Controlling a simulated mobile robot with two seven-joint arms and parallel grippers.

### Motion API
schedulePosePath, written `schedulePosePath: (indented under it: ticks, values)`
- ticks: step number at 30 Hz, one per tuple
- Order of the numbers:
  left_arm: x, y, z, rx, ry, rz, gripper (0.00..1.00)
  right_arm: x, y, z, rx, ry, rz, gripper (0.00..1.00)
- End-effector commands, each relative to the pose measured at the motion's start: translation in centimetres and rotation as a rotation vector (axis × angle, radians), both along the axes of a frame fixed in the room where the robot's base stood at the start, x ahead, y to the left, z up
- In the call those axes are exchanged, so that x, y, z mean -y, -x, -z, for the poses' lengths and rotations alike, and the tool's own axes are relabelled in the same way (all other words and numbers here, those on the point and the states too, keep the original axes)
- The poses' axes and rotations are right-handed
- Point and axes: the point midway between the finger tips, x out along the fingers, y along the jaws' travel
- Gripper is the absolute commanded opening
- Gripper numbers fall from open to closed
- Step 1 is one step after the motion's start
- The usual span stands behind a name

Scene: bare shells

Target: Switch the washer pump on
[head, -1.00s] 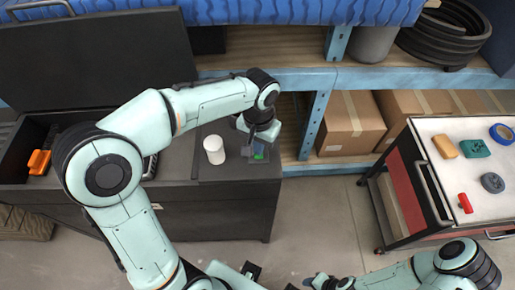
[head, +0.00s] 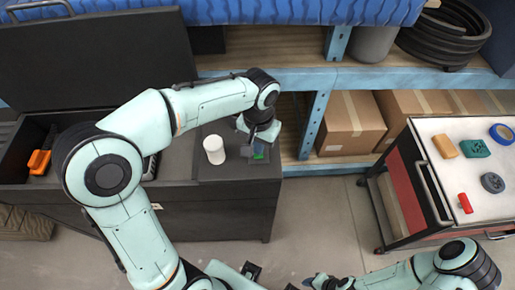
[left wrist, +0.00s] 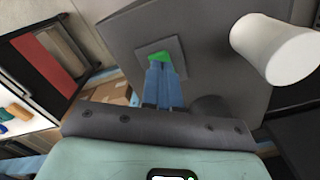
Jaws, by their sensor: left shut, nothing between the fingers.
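A green switch (head: 259,156) sits on the right end of the dark cabinet top. In the left wrist view the green switch (left wrist: 158,57) shows on a square grey plate (left wrist: 176,47). My left gripper (head: 256,147) is shut and empty, with its fingers pointing at the switch. In the left wrist view its blue fingertips (left wrist: 161,66) overlap the lower part of the green; I cannot tell whether they touch it. The fingers hide part of the switch, so its position is unclear. My right gripper (head: 318,281) is at the bottom edge, partly seen, far from the switch.
A white cup (head: 214,150) stands just left of the switch, close to my left gripper. The dark cabinet (head: 225,212) has an open lid and compartment at left. A blue-framed shelf with cardboard boxes (head: 350,122) is behind. A trolley (head: 437,128) with small items stands right.

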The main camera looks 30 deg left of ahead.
Motion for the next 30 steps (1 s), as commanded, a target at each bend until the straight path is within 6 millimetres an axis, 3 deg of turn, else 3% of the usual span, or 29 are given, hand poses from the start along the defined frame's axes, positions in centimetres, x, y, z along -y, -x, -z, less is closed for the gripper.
schedulePosePath:
  ticks: [30]
  values:
    - [0.0, 0.0, 1.3, -0.001, 0.0, 0.0, 0.0, 0.0, 0.6, 1.0, -0.007, 0.0, 0.0, 0.4]
